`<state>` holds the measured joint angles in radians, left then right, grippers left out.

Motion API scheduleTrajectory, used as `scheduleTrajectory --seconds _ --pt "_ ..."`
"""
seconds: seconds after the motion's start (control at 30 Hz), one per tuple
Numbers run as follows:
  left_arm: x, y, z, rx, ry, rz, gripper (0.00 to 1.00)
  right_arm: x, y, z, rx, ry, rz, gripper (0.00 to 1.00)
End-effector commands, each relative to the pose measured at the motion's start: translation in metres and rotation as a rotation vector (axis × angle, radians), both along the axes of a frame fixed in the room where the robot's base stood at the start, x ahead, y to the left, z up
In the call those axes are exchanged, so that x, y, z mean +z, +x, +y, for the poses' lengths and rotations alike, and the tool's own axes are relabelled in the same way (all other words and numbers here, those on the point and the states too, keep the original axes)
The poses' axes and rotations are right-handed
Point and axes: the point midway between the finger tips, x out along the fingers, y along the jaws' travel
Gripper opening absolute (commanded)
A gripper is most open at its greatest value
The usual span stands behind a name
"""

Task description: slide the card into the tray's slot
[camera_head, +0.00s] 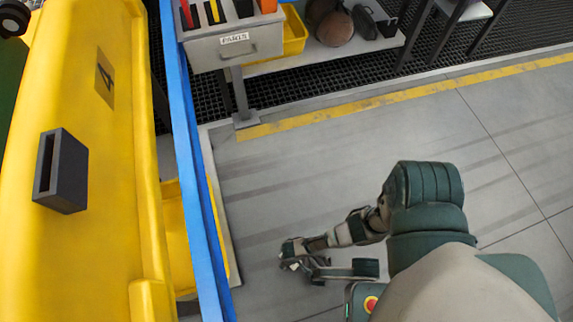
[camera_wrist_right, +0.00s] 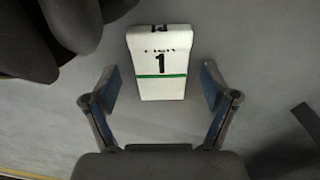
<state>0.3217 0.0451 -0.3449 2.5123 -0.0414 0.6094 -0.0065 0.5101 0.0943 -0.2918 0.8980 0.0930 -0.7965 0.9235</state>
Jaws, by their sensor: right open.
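A dark upright box with a narrow slot (camera_head: 61,171) stands on the yellow tray (camera_head: 115,190) at the left of the head view. My right gripper (camera_head: 291,264) is low over the grey floor, well to the right of the tray; its fingers are too small to read there. In the right wrist view my right gripper (camera_wrist_right: 160,84) has its two fingers wide apart. A white card-like piece (camera_wrist_right: 160,88) with a black "1" and a green line shows between and beyond them. I cannot tell whether it touches anything. My left gripper is not in view.
A blue rail (camera_head: 190,150) runs along the tray's right side, between it and my right arm. A grey parts bin (camera_head: 232,48) and a yellow bin (camera_head: 293,35) stand on a bench at the back. The floor (camera_head: 320,165) in the middle is clear.

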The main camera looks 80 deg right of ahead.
Motion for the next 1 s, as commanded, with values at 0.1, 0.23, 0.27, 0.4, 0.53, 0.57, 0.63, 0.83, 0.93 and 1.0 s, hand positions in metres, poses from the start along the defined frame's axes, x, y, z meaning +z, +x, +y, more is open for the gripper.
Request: scheduleTrajectory --seconds 0.1,0.23,0.27,0.4,0.53,0.57,0.63,0.83,0.93,1.0 --pt "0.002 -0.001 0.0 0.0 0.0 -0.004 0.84 0.001 0.002 0.0 0.0 0.0 -0.004 0.85" --pt "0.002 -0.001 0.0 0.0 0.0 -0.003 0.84 0.002 0.002 0.0 0.0 0.0 -0.004 0.73" --pt "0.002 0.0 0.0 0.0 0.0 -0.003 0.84 0.002 0.002 0.0 0.0 0.0 -0.003 0.65" --pt "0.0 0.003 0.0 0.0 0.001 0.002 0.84 0.001 0.002 0.0 0.0 0.0 -0.003 0.32" --pt "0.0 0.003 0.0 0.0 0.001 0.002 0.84 0.001 0.002 0.0 0.0 0.0 -0.003 0.32" --pt "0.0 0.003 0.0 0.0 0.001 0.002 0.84 0.001 0.002 0.0 0.0 0.001 -0.002 0.32" --pt "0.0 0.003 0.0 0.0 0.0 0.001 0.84 0.001 0.001 0.0 0.0 0.001 -0.002 0.32" --pt "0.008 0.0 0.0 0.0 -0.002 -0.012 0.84 0.008 0.003 0.001 0.0 0.001 -0.006 0.32" --pt "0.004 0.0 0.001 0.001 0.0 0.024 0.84 0.019 0.006 0.001 -0.001 0.001 -0.01 0.32" --pt "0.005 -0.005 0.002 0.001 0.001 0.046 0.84 0.032 0.008 0.001 -0.001 0.001 -0.013 0.32"
